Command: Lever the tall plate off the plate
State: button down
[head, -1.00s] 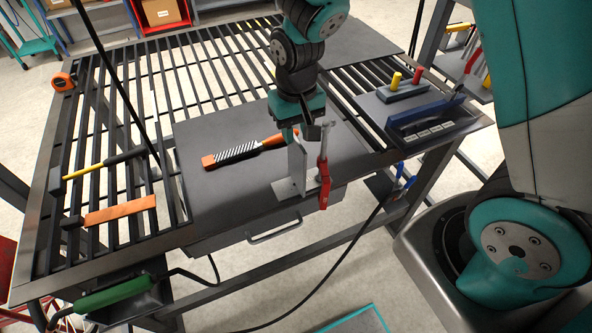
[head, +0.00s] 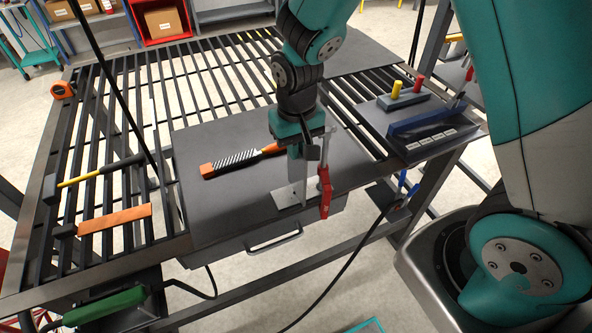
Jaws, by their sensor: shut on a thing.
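The tall plate (head: 297,171) is a grey upright piece standing on the small flat grey plate (head: 284,197) near the front edge of the bench. My gripper (head: 297,154) points down from above and is shut on the tall plate, hiding most of it. The flat plate lies on the dark bench top, with a red-handled clamp (head: 325,187) upright at its right side. The joint between the two plates is too small to make out.
A hammer (head: 95,172) and an orange bar (head: 114,219) lie on the slats at left. A tray with a blue tool (head: 425,120) is at right. The dark top left of the plates is clear.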

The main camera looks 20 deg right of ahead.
jog(key=shift+a+f+h+p, duration=0.1)
jog(key=shift+a+h+p, duration=0.6)
jog(key=shift+a+h, duration=0.75)
dwell(1.5)
jog(key=shift+a+y, duration=0.15)
jog(key=shift+y, duration=0.1)
jog(key=shift+d+y+b, duration=0.35)
jog(key=shift+d+y, duration=0.85)
jog(key=shift+d, duration=0.4)
jog(key=shift+r, duration=0.2)
jog(key=shift+r+p, duration=2.6)
jog(key=shift+r, duration=0.35)
